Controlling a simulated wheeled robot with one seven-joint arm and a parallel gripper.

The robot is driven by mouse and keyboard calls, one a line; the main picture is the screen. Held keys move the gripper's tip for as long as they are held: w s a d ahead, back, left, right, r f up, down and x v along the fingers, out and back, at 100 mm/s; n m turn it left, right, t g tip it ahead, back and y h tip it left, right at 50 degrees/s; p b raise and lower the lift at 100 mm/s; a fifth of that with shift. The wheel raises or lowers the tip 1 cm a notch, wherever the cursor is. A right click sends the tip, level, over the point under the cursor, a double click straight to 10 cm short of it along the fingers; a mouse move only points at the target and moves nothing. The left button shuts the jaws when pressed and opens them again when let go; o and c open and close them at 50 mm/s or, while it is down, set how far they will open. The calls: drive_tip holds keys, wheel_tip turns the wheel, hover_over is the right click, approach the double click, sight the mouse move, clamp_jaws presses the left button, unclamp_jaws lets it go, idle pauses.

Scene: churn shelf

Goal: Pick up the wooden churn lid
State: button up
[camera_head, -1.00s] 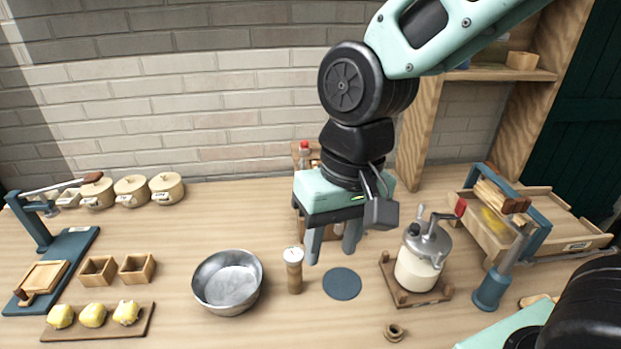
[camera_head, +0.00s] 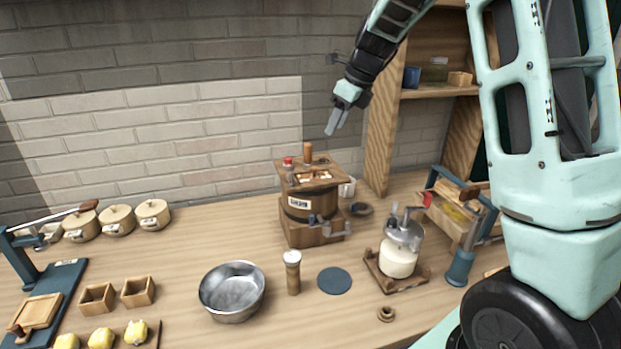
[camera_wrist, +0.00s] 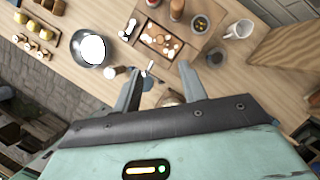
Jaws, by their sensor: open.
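The wooden churn (camera_head: 312,230) stands on the counter near the wall, with a label on its front. Its square wooden top (camera_head: 327,187), apparently the lid, has an upright wooden handle, a red-capped jar and small light pieces on or just behind it; I cannot tell exactly which parts belong to the lid. In the wrist view a square wooden top with light pieces (camera_wrist: 158,40) lies beyond the fingers. My gripper (camera_head: 336,122) is in the air above and slightly right of the churn, apart from it. In the wrist view my gripper (camera_wrist: 162,88) is open and empty.
A metal bowl (camera_head: 232,291), a wooden grinder (camera_head: 292,272) and a blue disc (camera_head: 334,281) stand in front of the churn. A jar with a crank (camera_head: 400,255) is to the right. A wooden shelf (camera_head: 437,93) rises behind right. A white mug (camera_wrist: 240,28) is near the churn.

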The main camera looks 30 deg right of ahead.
drive_tip(key=p, duration=0.2)
hover_over(316, 168)
drive_tip(key=s, duration=0.2)
drive_tip(key=f, duration=0.6)
drive_tip(key=d+f, duration=0.1)
drive_tip(key=f, duration=0.2)
drive_tip(key=shift+p+x, duration=0.9)
drive_tip(key=shift+x, duration=1.7)
drive_tip(key=shift+w, duration=0.1)
clamp_jaws()
